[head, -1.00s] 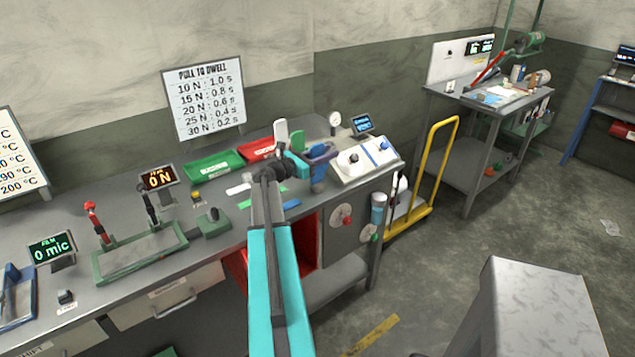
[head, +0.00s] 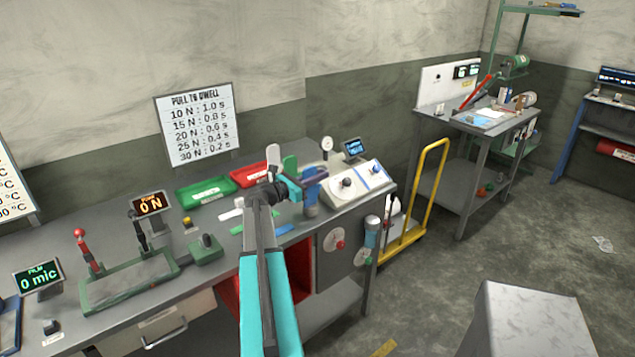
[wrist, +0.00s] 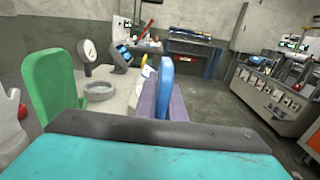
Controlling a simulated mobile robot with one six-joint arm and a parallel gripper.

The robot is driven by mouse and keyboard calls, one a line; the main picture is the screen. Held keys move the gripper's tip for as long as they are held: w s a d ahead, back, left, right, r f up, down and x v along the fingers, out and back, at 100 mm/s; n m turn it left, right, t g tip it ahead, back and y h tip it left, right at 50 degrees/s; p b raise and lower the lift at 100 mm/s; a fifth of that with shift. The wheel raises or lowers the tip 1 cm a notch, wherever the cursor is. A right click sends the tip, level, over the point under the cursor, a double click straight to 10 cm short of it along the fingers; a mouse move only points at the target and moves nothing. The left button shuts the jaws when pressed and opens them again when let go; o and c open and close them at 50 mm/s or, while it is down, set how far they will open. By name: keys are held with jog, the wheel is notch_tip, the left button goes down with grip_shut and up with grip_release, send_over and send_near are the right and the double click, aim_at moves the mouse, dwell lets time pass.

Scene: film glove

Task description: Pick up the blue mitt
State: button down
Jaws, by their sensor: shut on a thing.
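The blue mitt (head: 311,197) is at the right part of the bench in the head view, below the tip of my gripper (head: 314,175). In the wrist view the rounded end of the blue mitt (wrist: 166,82) stands up between the two purple-grey fingers of my gripper (wrist: 163,103). The fingers are shut on it. The mitt looks upright. Whether its lower end touches the bench is unclear.
A green mitt (wrist: 50,88) and a white mitt (head: 273,155) stand left of my gripper. A round gauge (head: 327,145) and a white control box (head: 358,183) are close by on the right. Green (head: 205,190) and red (head: 250,175) trays lie behind.

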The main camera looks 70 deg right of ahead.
jog(key=shift+r+b, duration=0.65)
jog(key=shift+r, duration=0.75)
jog(key=s+a+r+b, duration=0.1)
jog(key=s+a+b, duration=0.2)
jog(key=s+a, duration=0.4)
jog(key=a, duration=0.7)
jog(key=shift+s+r+b, duration=0.2)
jog(key=shift+r+b, duration=0.1)
jog(key=shift+b, duration=0.1)
jog(key=shift+a, duration=0.1)
jog(key=shift+r, duration=0.15)
